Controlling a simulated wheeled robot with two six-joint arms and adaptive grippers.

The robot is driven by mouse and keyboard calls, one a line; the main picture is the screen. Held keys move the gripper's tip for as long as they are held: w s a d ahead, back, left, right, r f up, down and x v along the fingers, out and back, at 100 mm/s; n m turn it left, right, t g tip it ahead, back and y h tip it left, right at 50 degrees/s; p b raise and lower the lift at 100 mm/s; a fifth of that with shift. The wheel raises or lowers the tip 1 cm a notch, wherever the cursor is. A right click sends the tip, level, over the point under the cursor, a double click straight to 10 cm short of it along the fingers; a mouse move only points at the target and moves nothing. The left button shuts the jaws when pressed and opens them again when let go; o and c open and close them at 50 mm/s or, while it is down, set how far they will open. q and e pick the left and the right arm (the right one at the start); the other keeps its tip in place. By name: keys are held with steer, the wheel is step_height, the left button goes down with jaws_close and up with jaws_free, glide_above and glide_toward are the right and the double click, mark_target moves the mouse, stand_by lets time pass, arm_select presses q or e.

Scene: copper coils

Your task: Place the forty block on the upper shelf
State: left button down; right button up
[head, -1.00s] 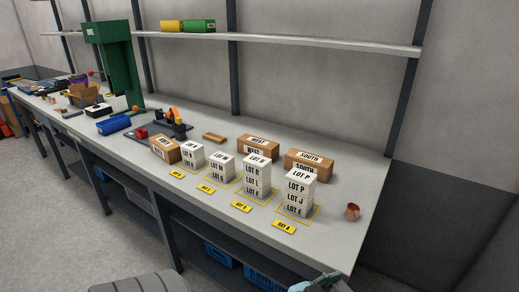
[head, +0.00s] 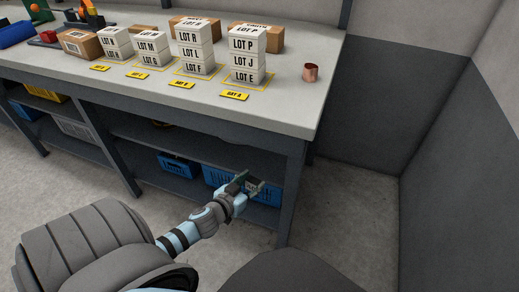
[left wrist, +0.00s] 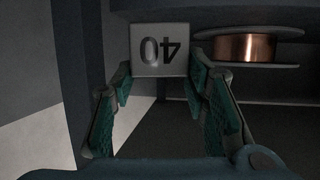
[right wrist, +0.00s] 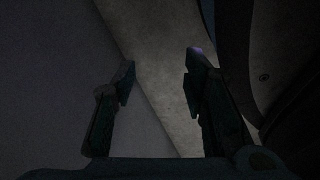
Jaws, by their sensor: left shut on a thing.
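The forty block (left wrist: 160,50), a pale grey block marked 40, shows upside down between the fingertips of my left gripper (left wrist: 158,86) in the left wrist view. My left gripper is shut on it. In the head view my left gripper (head: 250,184) is at the right end of the bench, at the height of the lower shelf (head: 213,151) and in front of a blue crate. My right gripper (right wrist: 158,82) shows only in the right wrist view, open with nothing between its fingers. The upper shelf is out of view now.
A copper spool (left wrist: 250,47) lies just right of the block. Blue crates (head: 180,165) stand under the bench (head: 290,112). On top are stacks of white LOT blocks (head: 246,56), brown boxes (head: 84,43) and a copper piece (head: 310,73). A bench leg (head: 291,190) is close right of my left gripper.

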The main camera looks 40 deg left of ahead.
arm_select(q)
steer(key=w, duration=0.3)
steer(key=w+a+b, duration=0.1)
steer(key=w, duration=0.2)
steer(key=w+b, duration=0.1)
steer(key=w, duration=0.3)
steer(key=shift+a+f, duration=0.2)
steer(key=shift+f, duration=0.05)
steer(key=w+b, duration=0.2)
steer(key=w, duration=0.1)
steer(key=w+b, duration=0.1)
steer(key=shift+w+a, duration=0.4)
step_height(320, 180, down, 3)
steer(key=b, duration=0.2)
steer(key=shift+r+b, duration=0.1)
steer(key=shift+b, duration=0.2)
arm_select(e)
steer(key=w+a+r+t, duration=0.1)
steer(key=w+a+r, duration=0.2)
steer(key=w, duration=0.6)
steer(key=shift+y, duration=0.3)
steer(key=shift+w+a, duration=0.1)
steer(key=shift+w, duration=0.05)
arm_select(q)
steer(key=c, duration=0.9)
jaws_free()
steer(key=shift+s, duration=0.1)
steer(key=shift+c, duration=0.2)
arm_select(e)
steer(key=shift+r, duration=0.1)
